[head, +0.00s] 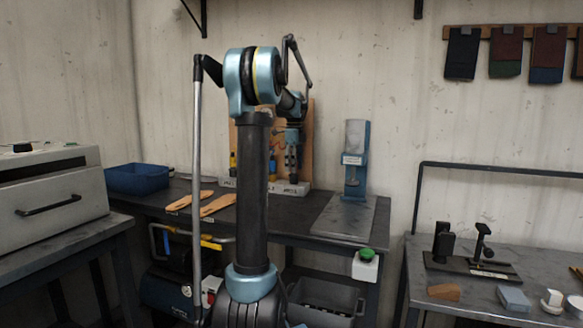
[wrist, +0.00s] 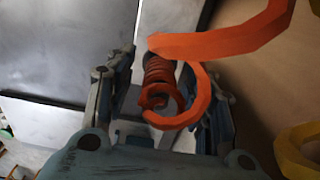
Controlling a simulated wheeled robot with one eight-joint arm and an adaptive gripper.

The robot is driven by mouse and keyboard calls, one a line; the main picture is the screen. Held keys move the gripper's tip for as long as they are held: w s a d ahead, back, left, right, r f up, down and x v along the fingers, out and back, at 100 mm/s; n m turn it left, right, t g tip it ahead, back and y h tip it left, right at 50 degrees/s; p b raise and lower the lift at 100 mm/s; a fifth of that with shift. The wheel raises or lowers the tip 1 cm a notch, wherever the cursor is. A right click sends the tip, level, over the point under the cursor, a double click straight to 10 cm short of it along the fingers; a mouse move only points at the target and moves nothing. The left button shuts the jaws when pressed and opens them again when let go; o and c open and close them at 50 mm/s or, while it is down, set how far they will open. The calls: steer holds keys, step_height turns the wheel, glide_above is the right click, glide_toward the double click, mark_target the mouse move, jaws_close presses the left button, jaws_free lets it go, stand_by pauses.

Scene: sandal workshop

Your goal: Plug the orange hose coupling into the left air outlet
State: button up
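The orange hose (wrist: 220,44) has a tight coil (wrist: 160,80) that lies between the two fingers of my gripper (wrist: 160,65) in the wrist view. The hose loops over the coil and runs off to the upper right. The coupling's front end is hidden behind the coil and hose. A narrow gap shows between the left finger and the coil, so I cannot tell whether the fingers press on the coupling. In the head view my gripper (head: 291,160) points down above a light grey block (head: 292,188) at the back of the bench. I cannot make out the air outlets clearly.
A wooden board (head: 307,130) stands behind my gripper. A yellow hose (wrist: 297,152) hangs at the right in the wrist view. Wooden sole shapes (head: 190,200), a blue bin (head: 138,178) and a blue press (head: 356,165) stand on the dark bench (head: 262,226).

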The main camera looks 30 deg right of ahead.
steer(key=c, duration=0.8)
steer(key=shift+r, duration=0.1)
steer(key=shift+c, duration=0.2)
step_height(320, 180, up, 13)
stand_by(1.2)
